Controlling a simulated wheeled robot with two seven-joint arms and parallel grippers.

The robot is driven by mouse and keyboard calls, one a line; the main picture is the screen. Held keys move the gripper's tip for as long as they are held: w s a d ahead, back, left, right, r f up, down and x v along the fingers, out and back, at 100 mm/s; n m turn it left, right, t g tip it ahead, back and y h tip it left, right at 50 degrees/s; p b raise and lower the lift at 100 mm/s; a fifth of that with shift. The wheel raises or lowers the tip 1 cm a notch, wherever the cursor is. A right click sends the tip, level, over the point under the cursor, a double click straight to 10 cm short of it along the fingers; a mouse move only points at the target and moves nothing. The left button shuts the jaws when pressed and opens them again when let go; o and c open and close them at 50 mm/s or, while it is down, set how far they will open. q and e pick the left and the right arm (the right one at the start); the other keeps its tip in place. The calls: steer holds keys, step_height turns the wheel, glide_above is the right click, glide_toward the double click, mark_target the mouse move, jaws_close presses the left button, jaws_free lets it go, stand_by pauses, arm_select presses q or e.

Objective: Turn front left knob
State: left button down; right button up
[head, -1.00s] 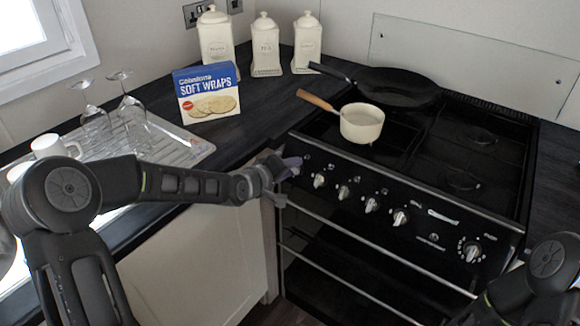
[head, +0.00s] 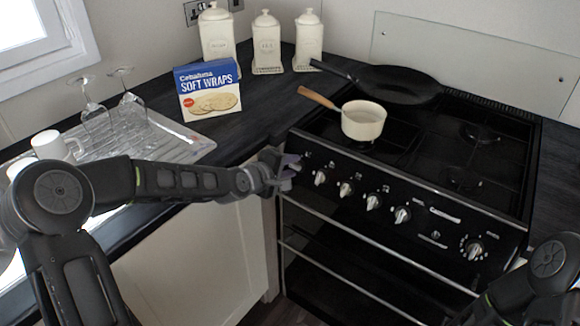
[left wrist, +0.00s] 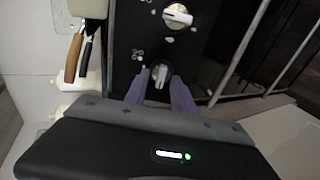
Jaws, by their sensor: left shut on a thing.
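The black stove front (head: 430,222) carries a row of silver and black knobs. My left gripper (head: 291,171) is at the left end of this row, in front of the leftmost knob, which it mostly hides in the head view. In the left wrist view the two purple-grey fingers (left wrist: 160,92) stand on either side of that knob (left wrist: 160,76), shut on it. The neighbouring knob (head: 320,177) is free; it also shows in the left wrist view (left wrist: 177,16). My right gripper is out of view; only part of my right arm shows at the lower right.
A cream saucepan (head: 363,121) with a wooden handle and a black frying pan (head: 398,86) stand on the hob. A soft wraps box (head: 208,91), several cream canisters and a drainer (head: 180,147) with glasses are on the counter. Oven rails (head: 350,243) run below the knobs.

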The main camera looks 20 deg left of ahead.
arm_select(q)
steer(key=c, duration=1.1)
jaws_free()
steer(key=shift+o, duration=0.2)
steer(key=v, duration=0.8)
steer(key=shift+p, duration=0.45)
steer(key=shift+f, duration=0.1)
